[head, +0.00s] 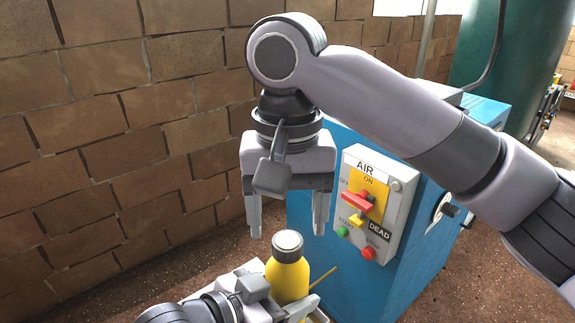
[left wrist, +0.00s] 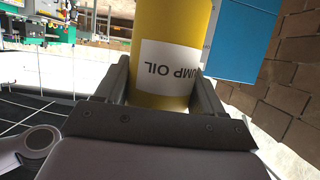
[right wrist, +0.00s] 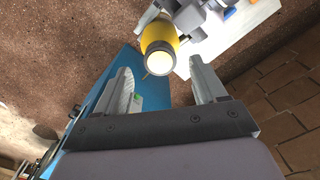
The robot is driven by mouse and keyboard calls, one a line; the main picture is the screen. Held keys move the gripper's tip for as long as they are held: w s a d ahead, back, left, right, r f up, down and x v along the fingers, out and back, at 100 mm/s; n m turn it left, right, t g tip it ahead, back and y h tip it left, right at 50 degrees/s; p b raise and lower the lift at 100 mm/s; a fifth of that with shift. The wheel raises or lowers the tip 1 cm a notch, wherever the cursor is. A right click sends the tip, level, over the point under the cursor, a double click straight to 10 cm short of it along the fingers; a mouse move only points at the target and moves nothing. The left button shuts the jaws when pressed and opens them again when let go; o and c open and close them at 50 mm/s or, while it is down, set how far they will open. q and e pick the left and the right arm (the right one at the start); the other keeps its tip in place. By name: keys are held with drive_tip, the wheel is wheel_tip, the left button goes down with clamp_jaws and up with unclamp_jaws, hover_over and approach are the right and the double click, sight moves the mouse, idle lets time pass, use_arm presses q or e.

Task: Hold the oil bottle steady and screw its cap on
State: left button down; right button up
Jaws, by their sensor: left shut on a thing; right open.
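The yellow oil bottle (head: 288,277) stands upright at the bottom of the head view. A grey cap (head: 288,242) sits on its top; how tightly it sits I cannot tell. My left gripper (head: 290,308) is shut on the bottle's body; the left wrist view shows the bottle (left wrist: 170,30) between its fingers, its "PUMP OIL" label upside down. My right gripper (head: 287,226) is open and empty, pointing down above the cap and apart from it. In the right wrist view the cap's pale top (right wrist: 159,62) shows just beyond the fingertips.
A blue cabinet (head: 375,275) with an AIR switch panel (head: 378,205) stands close on the right of the bottle. A brick wall (head: 120,130) is behind on the left. A pale board or tray (right wrist: 235,35) lies under the bottle. A thin yellow stick (head: 323,277) shows beside it.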

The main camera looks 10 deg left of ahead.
wheel_tip(320, 180, up, 8)
drive_tip(key=shift+r, duration=0.25)
drive_tip(key=shift+f, duration=0.1)
idle(0.6)
